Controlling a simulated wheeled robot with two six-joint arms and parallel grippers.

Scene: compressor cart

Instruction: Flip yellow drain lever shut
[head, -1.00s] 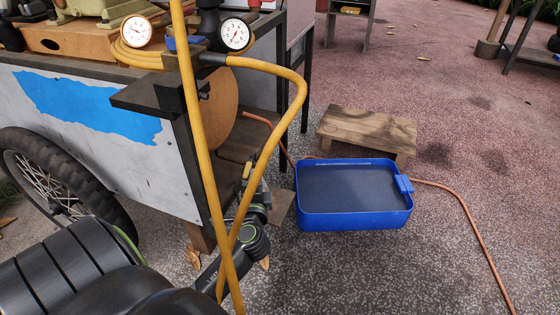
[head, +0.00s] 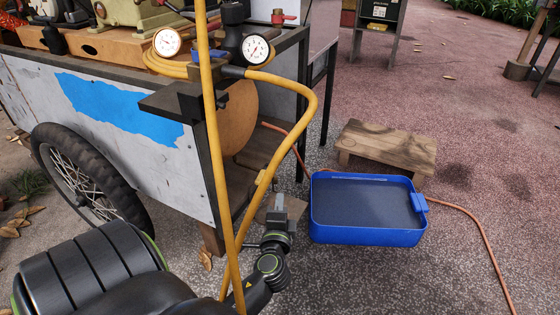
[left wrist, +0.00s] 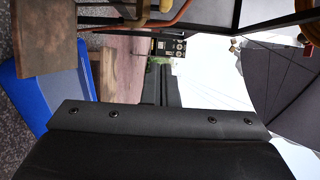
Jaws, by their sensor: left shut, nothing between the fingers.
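The dark gripper body fills the bottom of that view. My right gripper is not in view.
The yellow hose (head: 209,150) hangs in front of the cart (head: 120,165), close to my left arm. A blue tray (head: 367,237) lies right of the gripper, with a low wooden stool (head: 388,142) behind it. An orange hose (head: 478,225) crosses the open paving.

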